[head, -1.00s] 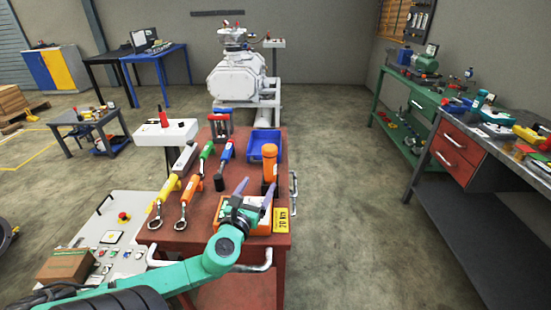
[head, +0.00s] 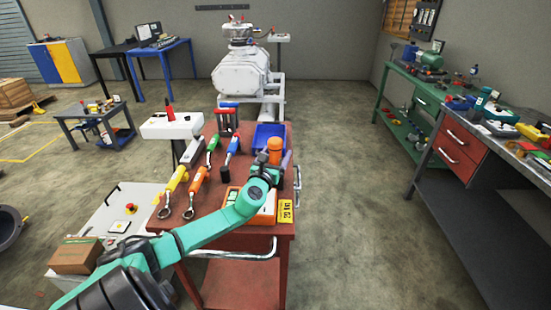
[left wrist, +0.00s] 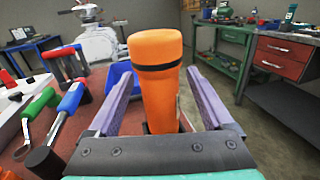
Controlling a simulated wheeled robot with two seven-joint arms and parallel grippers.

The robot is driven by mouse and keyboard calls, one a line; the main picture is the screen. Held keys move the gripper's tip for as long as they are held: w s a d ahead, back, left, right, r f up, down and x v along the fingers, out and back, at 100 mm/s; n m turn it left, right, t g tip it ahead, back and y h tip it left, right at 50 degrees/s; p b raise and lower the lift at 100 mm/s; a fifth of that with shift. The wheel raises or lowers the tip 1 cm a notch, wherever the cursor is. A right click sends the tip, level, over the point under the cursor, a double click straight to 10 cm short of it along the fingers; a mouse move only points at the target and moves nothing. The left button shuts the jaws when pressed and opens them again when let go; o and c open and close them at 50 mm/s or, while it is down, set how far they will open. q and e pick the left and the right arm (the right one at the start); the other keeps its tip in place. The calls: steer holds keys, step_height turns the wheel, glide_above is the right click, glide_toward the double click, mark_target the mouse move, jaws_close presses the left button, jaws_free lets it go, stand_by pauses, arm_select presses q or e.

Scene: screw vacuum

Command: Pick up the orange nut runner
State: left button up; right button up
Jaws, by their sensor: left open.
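The orange nut runner (head: 274,146) stands upright at the right side of the red cart top, with a black band near its top. In the left wrist view the orange nut runner (left wrist: 157,85) stands between the two purple fingers of my left gripper (left wrist: 160,105). The fingers are open, one on each side, with a visible gap to the left finger. In the head view my left gripper (head: 270,168) is at the tool, its fingers mostly hidden by my wrist. The tool's lower end is hidden in both views. My right gripper is not seen.
A metal handrail (head: 297,182) lines the right edge.

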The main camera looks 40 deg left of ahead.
arm_select(q)
steer(key=shift+s+r, duration=0.1)
steer(key=shift+s, duration=0.05)
jaws_close()
